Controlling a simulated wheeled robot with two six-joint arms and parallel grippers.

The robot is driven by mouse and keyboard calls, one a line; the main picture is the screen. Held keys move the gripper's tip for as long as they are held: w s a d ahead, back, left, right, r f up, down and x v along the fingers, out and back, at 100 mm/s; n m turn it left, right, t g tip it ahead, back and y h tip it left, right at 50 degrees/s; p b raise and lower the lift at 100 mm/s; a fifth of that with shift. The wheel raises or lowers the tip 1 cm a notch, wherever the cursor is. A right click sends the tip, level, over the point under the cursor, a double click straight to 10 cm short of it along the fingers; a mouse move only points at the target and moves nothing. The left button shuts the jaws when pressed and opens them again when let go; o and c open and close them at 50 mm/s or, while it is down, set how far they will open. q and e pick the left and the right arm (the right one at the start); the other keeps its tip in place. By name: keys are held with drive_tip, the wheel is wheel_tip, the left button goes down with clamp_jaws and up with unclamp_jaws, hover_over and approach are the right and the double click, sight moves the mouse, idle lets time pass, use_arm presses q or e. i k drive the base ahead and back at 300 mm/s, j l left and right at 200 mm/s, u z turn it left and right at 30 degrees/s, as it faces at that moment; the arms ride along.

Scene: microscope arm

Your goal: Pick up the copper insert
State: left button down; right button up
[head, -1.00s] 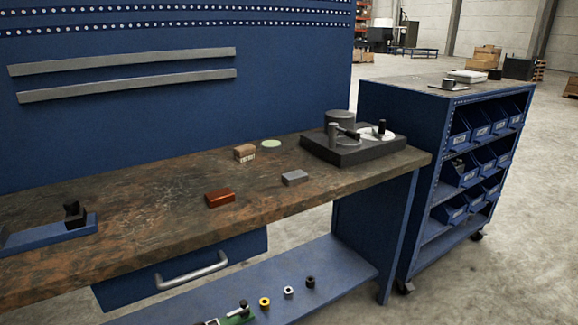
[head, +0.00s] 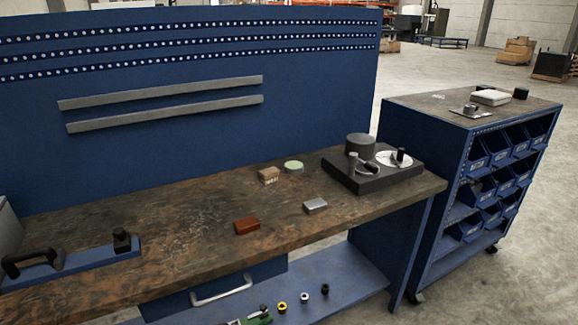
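A copper-red block (head: 247,225), the one copper-coloured piece I see, lies flat on the worn brown workbench (head: 185,250) near its front edge. A silver-grey block (head: 315,206) lies to its right, apart from it. A tan block (head: 268,175) and a pale green disc (head: 294,166) are farther back. Neither of my grippers is in the head view.
A dark plate with a cylinder and posts (head: 375,172) stands at the bench's right end. A blue rail with black parts (head: 75,263) is at left. Several small rings, one yellow (head: 282,307), sit on the lower shelf. A bin cart (head: 455,170) stands right.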

sight(242, 226)
drive_tip(key=u, duration=0.2)
drive_tip(key=i+l+u, duration=0.15)
drive_tip(key=l+u, duration=0.15)
drive_tip(key=i+l+u, duration=0.25)
drive_tip(key=l, duration=0.15)
drive_tip(key=l+u, duration=0.3)
